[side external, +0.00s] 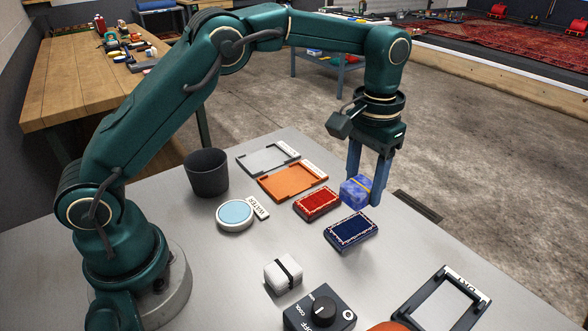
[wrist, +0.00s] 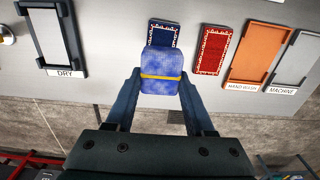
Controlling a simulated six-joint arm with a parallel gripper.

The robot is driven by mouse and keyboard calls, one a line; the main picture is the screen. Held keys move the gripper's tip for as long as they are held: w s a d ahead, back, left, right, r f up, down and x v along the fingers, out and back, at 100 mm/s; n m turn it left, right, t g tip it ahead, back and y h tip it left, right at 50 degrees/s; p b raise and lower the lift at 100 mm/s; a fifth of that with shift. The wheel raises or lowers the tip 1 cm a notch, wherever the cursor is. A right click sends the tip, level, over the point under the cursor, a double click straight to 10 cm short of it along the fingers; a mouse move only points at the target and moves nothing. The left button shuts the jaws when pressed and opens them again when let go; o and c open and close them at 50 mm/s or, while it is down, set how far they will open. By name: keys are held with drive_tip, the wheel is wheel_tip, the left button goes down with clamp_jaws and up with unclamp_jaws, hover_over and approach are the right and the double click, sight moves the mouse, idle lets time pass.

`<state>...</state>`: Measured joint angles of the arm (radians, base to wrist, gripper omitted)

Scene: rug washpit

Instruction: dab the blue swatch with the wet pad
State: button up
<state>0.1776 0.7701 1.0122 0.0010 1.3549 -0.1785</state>
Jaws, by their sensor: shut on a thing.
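My gripper (side external: 364,190) is shut on a mottled blue pad (side external: 355,192) with a yellow band. The pad also shows in the wrist view (wrist: 161,72), between the two fingers. The blue swatch (side external: 352,230), dark navy with a pale patterned border, lies flat on the grey table. In the wrist view the pad hides the near part of the blue swatch (wrist: 163,32). I cannot tell the pad's exact height above the table.
A red swatch (side external: 318,203) lies beside the blue one. Orange (side external: 292,182) and grey (side external: 268,157) trays, a water dish (side external: 235,215) and a black cup (side external: 206,173) stand farther left. A white banded block (side external: 283,273), knob box (side external: 320,311) and dark DRY frame (side external: 416,318) are nearer.

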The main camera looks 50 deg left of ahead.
sight(356, 225)
drive_tip(key=shift+f, duration=0.1)
drive_tip(key=shift+f, duration=2.85)
drive_tip(key=shift+f, duration=0.55)
drive_tip(key=shift+r, duration=3.55)
